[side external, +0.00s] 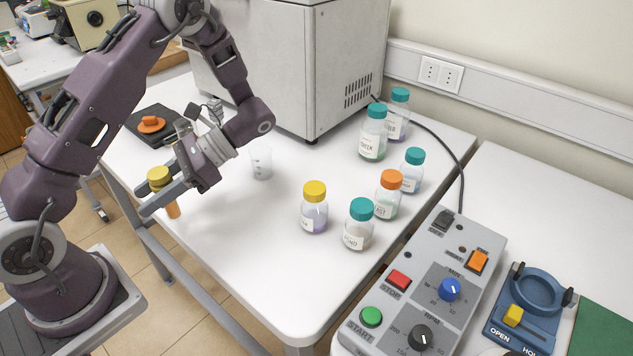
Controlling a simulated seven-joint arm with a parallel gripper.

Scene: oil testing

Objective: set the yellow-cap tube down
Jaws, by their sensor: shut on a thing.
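The yellow-cap tube (159,175) is in my gripper (160,196) near the table's left edge. Its yellow cap shows above the fingers and its amber lower end shows below them. The fingers hide its middle. It looks nearly upright, tilted slightly. I cannot tell whether its bottom touches the white table (235,245) or hangs a little above it. My gripper is shut on the tube, with the fingers reaching to the left.
A clear beaker (261,163) stands right of my gripper. A yellow-capped bottle (314,210) and several teal- or orange-capped bottles stand further right. A black device with an orange knob (151,124) lies behind. A control panel (420,290) is front right. The table's front left is clear.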

